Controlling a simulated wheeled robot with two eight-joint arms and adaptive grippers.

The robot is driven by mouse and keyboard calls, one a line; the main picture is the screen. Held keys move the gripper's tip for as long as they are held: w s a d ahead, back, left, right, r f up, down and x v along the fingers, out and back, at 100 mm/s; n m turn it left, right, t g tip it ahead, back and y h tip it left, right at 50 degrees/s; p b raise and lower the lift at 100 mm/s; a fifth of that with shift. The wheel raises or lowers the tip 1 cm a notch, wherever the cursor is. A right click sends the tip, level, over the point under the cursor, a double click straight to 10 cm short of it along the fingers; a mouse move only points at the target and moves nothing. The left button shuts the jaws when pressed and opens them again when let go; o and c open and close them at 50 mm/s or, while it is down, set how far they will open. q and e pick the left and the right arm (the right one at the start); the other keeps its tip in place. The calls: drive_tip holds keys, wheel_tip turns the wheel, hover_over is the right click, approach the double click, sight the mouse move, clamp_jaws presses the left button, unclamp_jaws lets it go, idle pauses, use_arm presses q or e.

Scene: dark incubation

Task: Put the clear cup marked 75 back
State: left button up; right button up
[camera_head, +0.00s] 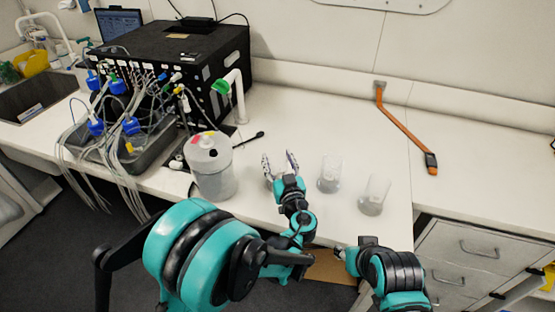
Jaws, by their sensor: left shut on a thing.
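Two clear cups stand on the white bench, a nearer-centre one (330,175) and one further right (374,196). Their markings are too small to read, so I cannot tell which is marked 75. My left gripper (280,164) is over the bench to the left of both cups. It is shut on a clear thing between its fingers, probably a third cup, mostly hidden by the gripper. My right arm (385,270) is low at the bench's front edge. Its gripper (340,252) is small and partly hidden, and its jaw state is unclear.
A lidded translucent jar (211,170) stands left of my left gripper. A black box (175,60) and a grey tray with tubes and blue-capped bottles (140,140) fill the left. The bench behind the cups is clear.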

use_arm(q)
drive_tip(key=o, duration=1.6)
drive_tip(key=shift+w, duration=0.1)
drive_tip(key=shift+c, duration=0.2)
